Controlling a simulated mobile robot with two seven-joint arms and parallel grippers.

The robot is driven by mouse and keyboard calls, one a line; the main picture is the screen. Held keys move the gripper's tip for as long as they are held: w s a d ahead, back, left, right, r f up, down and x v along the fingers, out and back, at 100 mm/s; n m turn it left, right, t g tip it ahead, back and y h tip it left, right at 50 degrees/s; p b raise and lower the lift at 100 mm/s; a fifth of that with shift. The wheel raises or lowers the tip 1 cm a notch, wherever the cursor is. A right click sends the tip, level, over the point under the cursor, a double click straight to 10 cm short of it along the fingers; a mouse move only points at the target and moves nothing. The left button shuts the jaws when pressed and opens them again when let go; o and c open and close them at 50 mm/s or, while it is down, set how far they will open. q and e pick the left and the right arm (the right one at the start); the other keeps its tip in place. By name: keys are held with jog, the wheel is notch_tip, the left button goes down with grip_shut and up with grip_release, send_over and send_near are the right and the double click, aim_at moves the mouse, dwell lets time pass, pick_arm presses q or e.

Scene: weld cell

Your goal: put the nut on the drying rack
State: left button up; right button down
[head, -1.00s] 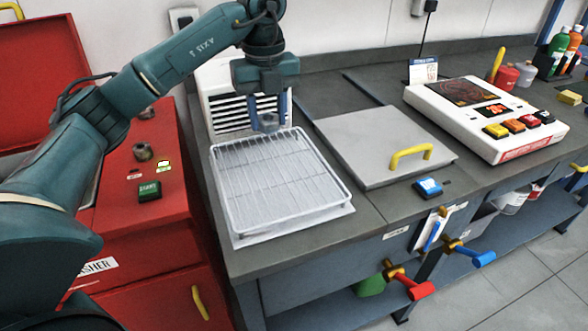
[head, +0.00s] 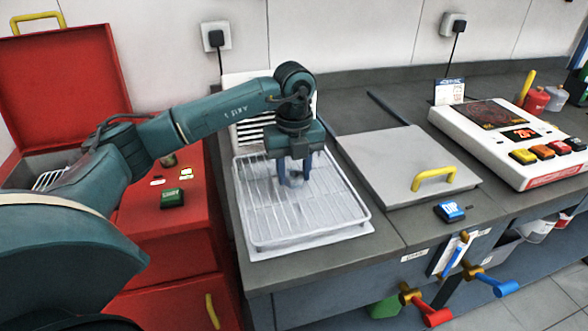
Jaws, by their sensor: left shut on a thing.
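The drying rack (head: 258,222) is a white wire rack on a pale sheet on the grey bench. My left gripper (head: 293,178) points down over the rack's far half. It is shut on the nut (head: 294,180), a small grey piece partly hidden between the fingers. The nut is low over the wires; I cannot tell whether it touches them. My right gripper is not in view.
A red washer (head: 165,230) with a raised lid (head: 68,90) and a green button stands at left. A grey lid with a yellow handle (head: 433,178) lies right of the rack. A white control box (head: 510,145) is further right. Most of the rack is bare.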

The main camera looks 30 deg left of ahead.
aim_at(294, 174)
pick_arm(q)
jog(key=shift+f, duration=0.1)
jog(key=o, duration=0.8)
jog(key=shift+c, duration=0.2)
jog(key=o, duration=0.4)
notch_tip(294, 174, up, 12)
jog(key=shift+r, duration=0.15)
